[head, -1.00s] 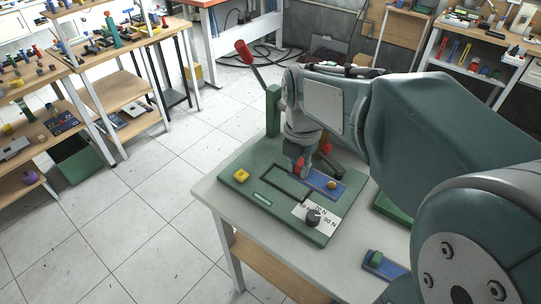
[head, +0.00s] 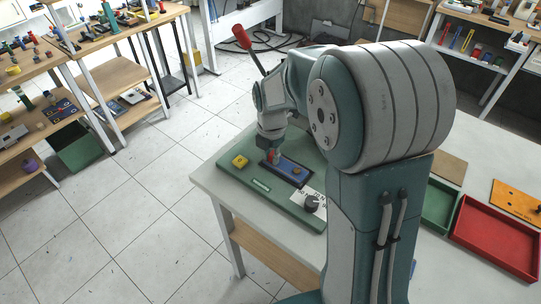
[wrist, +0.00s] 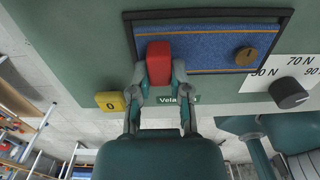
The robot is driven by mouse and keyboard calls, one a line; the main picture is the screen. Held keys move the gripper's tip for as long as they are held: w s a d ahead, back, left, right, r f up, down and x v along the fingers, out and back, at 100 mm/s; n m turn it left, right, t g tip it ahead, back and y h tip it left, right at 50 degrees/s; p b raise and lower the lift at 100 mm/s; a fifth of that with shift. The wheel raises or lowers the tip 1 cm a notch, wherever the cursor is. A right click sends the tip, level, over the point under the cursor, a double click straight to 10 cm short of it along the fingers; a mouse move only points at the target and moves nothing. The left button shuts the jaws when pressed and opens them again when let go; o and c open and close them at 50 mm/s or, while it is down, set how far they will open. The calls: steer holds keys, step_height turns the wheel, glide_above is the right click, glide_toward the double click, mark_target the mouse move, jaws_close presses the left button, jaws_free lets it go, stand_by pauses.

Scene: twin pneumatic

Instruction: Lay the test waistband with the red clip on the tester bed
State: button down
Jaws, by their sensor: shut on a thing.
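My gripper (wrist: 159,75) is shut on the red clip (wrist: 159,60) at the left end of the blue test waistband (wrist: 212,50). The waistband has orange edge lines and a round brass button (wrist: 245,56) near its right end. In the wrist view it sits within the black outline of the tester bed (wrist: 195,73); I cannot tell whether it rests fully on it. In the head view the waistband (head: 295,167) is over the bed on the green tester (head: 268,197), with my gripper (head: 271,159) at its left end.
The tester has a yellow button (head: 240,161), a dark force dial (head: 312,204) and a tall red-handled lever (head: 241,37) behind my wrist. A green tray (head: 437,206) and a red tray (head: 497,238) stand right. My arm hides the table's middle.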

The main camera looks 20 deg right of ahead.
steer(key=shift+d+f, duration=0.15)
steer(key=shift+d, duration=0.1)
steer(key=c, duration=0.6)
jaws_free()
steer(key=shift+a, duration=0.3)
